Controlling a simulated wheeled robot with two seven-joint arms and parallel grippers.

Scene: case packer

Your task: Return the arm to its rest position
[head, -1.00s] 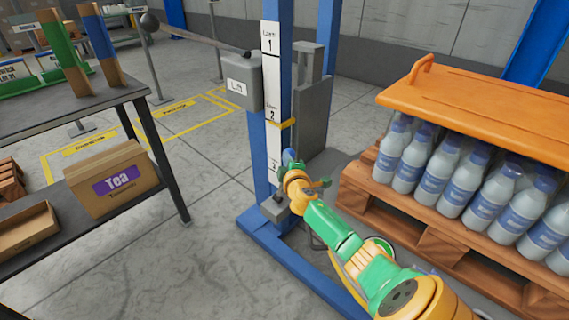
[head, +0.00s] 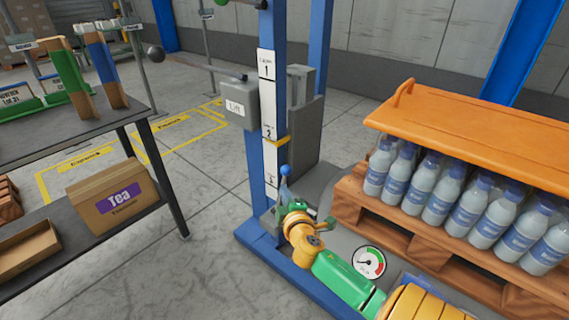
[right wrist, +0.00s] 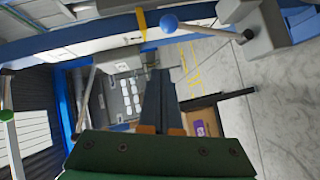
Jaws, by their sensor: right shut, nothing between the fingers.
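My right arm (head: 345,280) comes in from the bottom right of the head view, in green and yellow. My right gripper (head: 285,210) is at its far end, low in front of the blue lift post (head: 254,160). In the head view its fingertips are small and hard to make out. In the right wrist view the gripper's two dark fingers (right wrist: 158,95) lie together, with nothing between them. A blue ball knob (head: 285,170) shows just beyond the gripper; a blue knob on a rod (right wrist: 169,23) also shows in the wrist view, apart from the fingers. My left gripper is not in view.
An orange tray (head: 470,135) lies over bottles (head: 440,195) on a wooden pallet (head: 400,235) at right. A gauge (head: 368,262) is beside my arm. The lift box (head: 240,103) has a rod with a dark ball. A table with a Tea box (head: 112,198) stands left; floor between is clear.

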